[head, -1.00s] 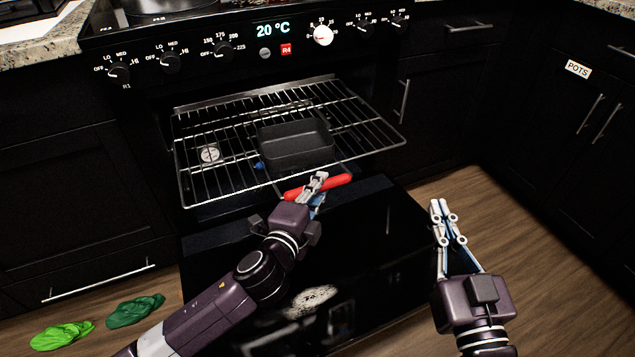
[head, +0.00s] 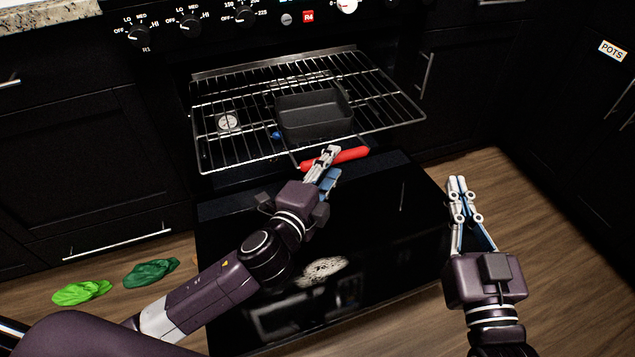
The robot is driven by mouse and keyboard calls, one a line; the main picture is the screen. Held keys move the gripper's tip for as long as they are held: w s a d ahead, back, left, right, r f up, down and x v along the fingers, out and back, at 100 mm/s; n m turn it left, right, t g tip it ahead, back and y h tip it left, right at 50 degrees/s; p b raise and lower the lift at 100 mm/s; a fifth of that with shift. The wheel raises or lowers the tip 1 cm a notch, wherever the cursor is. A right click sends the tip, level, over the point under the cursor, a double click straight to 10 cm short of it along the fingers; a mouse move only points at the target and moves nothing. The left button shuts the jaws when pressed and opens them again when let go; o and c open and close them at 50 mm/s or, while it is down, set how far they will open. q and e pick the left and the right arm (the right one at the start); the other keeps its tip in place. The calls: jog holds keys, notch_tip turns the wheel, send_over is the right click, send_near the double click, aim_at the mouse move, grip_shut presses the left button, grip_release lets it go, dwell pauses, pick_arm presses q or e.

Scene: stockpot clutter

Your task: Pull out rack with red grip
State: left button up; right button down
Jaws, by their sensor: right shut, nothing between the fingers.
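The wire rack (head: 385,115) sticks out of the open oven, over the lowered door. A red grip (head: 352,155) lies at its front edge, on a thin wire frame under the pan. My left gripper (head: 327,169) is at the red grip; its fingers look parted, one overlapping the grip and the blue-padded one below it. Whether it touches the grip is hard to tell. My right gripper (head: 458,184) is shut and empty, over the floor right of the door.
A dark rectangular pan (head: 315,115) and a round dial (head: 228,122) are on the rack. The lowered oven door (head: 380,240) fills the middle front. Light green (head: 82,292) and dark green (head: 150,273) cloth-like items lie on the floor at left. Cabinets flank the oven.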

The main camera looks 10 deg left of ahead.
pick_arm(q)
jog(key=v, duration=0.9)
